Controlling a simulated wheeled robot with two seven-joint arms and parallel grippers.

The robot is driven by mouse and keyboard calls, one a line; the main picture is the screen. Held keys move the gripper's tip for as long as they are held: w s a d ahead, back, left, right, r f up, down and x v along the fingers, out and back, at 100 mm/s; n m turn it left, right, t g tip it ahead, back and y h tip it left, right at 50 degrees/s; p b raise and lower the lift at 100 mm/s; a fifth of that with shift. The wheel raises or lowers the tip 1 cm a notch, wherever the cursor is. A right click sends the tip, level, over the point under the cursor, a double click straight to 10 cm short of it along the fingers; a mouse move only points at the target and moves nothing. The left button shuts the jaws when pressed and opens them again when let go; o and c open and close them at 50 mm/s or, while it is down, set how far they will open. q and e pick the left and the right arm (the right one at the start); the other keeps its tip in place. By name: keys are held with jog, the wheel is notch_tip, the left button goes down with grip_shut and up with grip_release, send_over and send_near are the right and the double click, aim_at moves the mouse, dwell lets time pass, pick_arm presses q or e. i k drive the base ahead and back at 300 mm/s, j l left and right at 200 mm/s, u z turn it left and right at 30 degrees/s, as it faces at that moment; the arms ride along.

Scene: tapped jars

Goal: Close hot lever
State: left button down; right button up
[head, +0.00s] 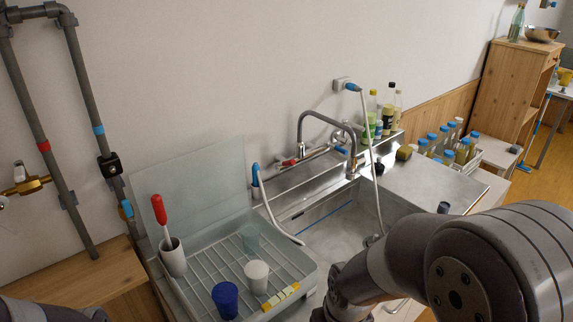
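The tap (301,130) is a metal mixer with a curved spout on the wall behind the sink. A lever with a red mark (289,162) is at the left end of its body, and a blue-marked lever (341,150) is at the right end. I cannot tell from their angle whether either is open. No water stream is clear to see. My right arm comes in from the lower right across the front of the sink, well short of the levers; its gripper is out of view. My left arm shows only at the lower left edge, its gripper out of view.
A steel sink (330,225) lies below the tap, crossed by a white hose (374,170). A dish rack (190,285) with cups stands left of it. Bottles (388,112) and blue-capped jars (447,140) stand to the right. Pipes (85,90) run up the left wall.

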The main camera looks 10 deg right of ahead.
aim_at(278, 165)
jog(key=l+u, duration=0.25)
jog(key=l, duration=1.3)
jog(key=i+l+u, duration=0.1)
jog(key=l, duration=0.15)
jog(key=i+l, duration=0.1)
jog(key=l+u, duration=0.05)
jog(key=l, duration=0.05)
